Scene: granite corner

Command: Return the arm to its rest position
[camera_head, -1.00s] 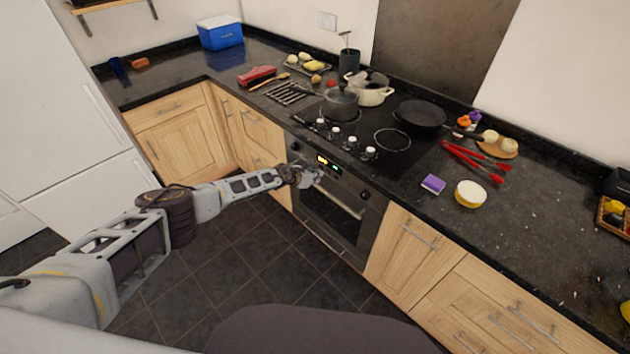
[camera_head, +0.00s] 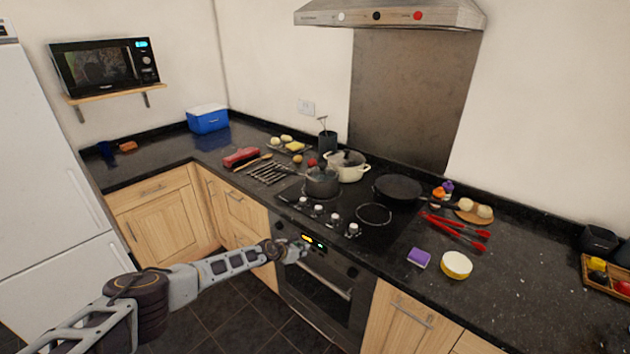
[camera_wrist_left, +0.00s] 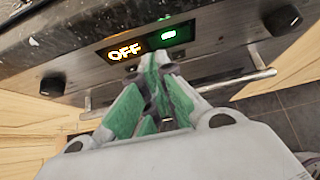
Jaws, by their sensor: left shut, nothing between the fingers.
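My left arm comes in from the lower left in the head view. Its gripper (camera_head: 298,251) is in front of the oven's control panel (camera_head: 318,245), below the counter edge. In the left wrist view the gripper (camera_wrist_left: 162,75) has its green-padded fingers together with nothing between them. They point at the oven front, just below the panel's lit OFF display (camera_wrist_left: 124,52). I cannot tell whether the fingertips touch the oven. My right gripper is not in view.
The oven handle (camera_head: 326,283) runs just below the gripper. The granite counter (camera_head: 515,275) carries a hob with a pot (camera_head: 322,183) and a pan (camera_head: 398,188), red tongs (camera_head: 455,230), a purple sponge (camera_head: 419,258) and a bowl (camera_head: 456,265). Dark floor (camera_head: 245,315) lies below.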

